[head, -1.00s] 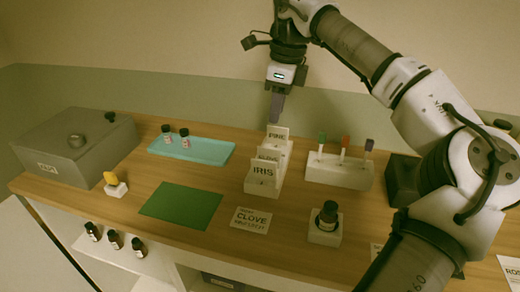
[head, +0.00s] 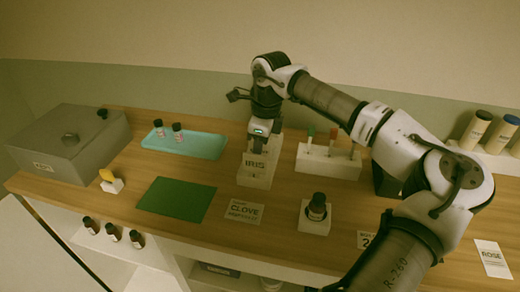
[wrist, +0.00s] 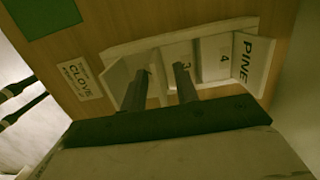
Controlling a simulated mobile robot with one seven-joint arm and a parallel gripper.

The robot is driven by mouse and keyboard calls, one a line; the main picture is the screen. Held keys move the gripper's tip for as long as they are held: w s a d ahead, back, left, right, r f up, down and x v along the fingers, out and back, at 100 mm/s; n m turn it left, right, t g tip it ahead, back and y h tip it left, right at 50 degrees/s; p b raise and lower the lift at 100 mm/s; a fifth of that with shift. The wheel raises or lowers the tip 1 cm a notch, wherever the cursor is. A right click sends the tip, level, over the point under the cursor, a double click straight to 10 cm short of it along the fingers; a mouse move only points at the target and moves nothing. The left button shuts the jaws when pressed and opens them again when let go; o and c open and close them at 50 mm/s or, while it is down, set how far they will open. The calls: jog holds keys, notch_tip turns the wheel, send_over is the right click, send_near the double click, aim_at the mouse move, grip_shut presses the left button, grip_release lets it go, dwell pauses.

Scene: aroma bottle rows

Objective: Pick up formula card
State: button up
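White cards stand in a white slotted card rack (head: 254,181) on the wooden counter. The front card reads IRIS (head: 256,163). In the wrist view the PINE card (wrist: 242,62) stands at the right end of the rack, near slot numbers. My gripper (wrist: 165,68) is over the rack with its two dark fingers apart, reaching down among the slots. In the head view my gripper (head: 252,144) hides the rear cards. I cannot tell whether a card lies between the fingers. A separate CLOVE card (head: 243,211) lies flat on the counter in front of the rack.
A white holder (head: 328,164) with coloured sticks stands right of the rack. A dark bottle (head: 317,207) stands in a white block in front. A green mat (head: 176,199), a teal tray (head: 185,145) with bottles and a grey box (head: 70,145) are to the left.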

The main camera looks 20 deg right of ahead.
jog(key=shift+f, duration=0.35)
jog(key=shift+c, duration=0.4)
grip_shut()
jog(key=shift+r, duration=0.1)
notch_tip(320, 180, up, 20)
jog(key=b, duration=0.3)
